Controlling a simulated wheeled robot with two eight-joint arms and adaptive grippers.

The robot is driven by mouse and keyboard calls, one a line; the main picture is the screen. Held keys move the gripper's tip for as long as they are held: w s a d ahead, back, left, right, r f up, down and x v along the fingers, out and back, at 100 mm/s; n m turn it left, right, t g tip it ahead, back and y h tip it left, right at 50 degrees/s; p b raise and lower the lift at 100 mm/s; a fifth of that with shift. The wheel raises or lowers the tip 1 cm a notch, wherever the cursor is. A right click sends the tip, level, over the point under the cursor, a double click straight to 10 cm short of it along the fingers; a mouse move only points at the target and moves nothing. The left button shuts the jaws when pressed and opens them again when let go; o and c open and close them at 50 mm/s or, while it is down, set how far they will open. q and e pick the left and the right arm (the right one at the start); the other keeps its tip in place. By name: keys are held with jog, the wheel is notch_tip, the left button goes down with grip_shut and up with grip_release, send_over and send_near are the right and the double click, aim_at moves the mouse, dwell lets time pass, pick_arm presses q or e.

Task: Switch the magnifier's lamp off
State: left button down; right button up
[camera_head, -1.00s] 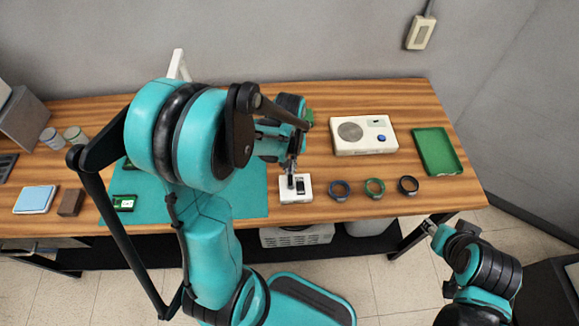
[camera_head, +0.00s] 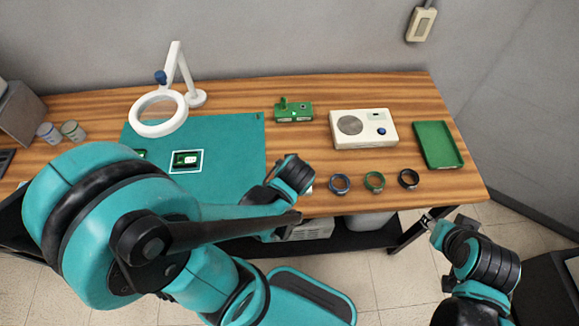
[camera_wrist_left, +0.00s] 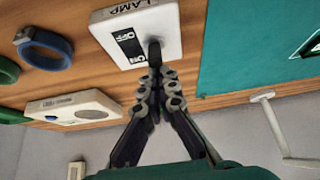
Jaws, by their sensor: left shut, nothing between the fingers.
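The white magnifier (camera_head: 184,100) with its ring head stands at the back left of the table; I cannot tell whether its lamp is lit. The white lamp switch box (camera_wrist_left: 165,18), marked LAMP, ON and OFF, is at the top of the left wrist view. In the head view my arm hides most of it. My left gripper (camera_wrist_left: 157,80) is shut and empty, its fingers pointing at the box. A dark tip or lever overlaps the box by the lettering; contact and switch position are unclear. My right gripper (camera_head: 433,229) is off the table's front right; its jaws are unclear.
A teal mat (camera_head: 225,140) lies under the magnifier. Blue (camera_head: 340,183), green (camera_head: 374,181) and black (camera_head: 408,179) rings lie right of the switch box. Behind them are a white device (camera_head: 363,130), a green tray (camera_head: 437,145) and a green block (camera_head: 293,112).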

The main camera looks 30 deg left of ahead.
pick_arm(q)
jog(key=shift+w, duration=0.15)
jog(key=shift+r+p, duration=0.85)
jog(key=v, duration=1.2)
jog(key=shift+a+f, duration=0.1)
dwell(0.5)
